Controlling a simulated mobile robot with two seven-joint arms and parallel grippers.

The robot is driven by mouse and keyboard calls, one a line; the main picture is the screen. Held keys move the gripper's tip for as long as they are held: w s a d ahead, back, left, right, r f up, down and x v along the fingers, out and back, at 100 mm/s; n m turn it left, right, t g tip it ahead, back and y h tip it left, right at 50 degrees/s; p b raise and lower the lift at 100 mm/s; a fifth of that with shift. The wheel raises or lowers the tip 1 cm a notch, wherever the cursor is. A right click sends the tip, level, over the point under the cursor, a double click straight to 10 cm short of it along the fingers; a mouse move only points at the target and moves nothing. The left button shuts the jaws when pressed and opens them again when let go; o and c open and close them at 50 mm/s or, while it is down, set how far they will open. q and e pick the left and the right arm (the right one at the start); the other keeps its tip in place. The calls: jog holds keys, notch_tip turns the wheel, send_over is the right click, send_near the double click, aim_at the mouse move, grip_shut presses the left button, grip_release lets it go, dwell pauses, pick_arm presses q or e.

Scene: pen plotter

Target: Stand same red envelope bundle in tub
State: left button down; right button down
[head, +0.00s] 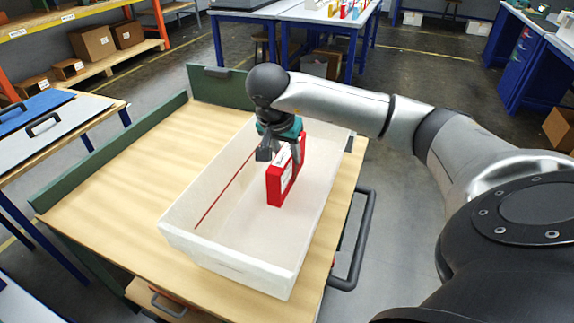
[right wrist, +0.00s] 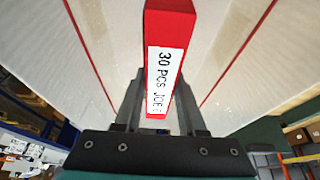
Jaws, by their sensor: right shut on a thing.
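The red envelope bundle (head: 274,187) is upright inside the white tub (head: 190,240), towards its right side. It has a white label, which reads "30 PCS" in the right wrist view, where the bundle (right wrist: 170,25) runs between the fingers. My right gripper (head: 285,150) reaches down into the tub and is shut on the red bundle near its top. In the right wrist view the right gripper's fingers (right wrist: 160,105) flank the bundle. Whether the bundle's bottom touches the tub floor I cannot tell. My left gripper is not in view.
The tub stands on a wooden cart top (head: 120,185) with green edges and a dark handle (head: 355,245) at right. A thin red line (head: 225,188) runs along the tub's inside. The cart top left of the tub is clear. Shelves with cardboard boxes (head: 92,42) stand at back left.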

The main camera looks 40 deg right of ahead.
notch_tip(320, 180, down, 3)
jog(key=shift+r+b, duration=0.1)
jog(key=shift+b, duration=0.2)
jog(key=shift+f, duration=0.2)
jog(key=c, duration=0.9)
grip_release()
jog(key=shift+f, duration=0.1)
jog(key=shift+c, duration=0.2)
jog(key=o, duration=0.4)
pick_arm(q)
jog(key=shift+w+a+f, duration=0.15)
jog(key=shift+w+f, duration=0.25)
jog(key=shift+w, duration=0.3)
pick_arm(e)
jog(key=shift+o, duration=0.3)
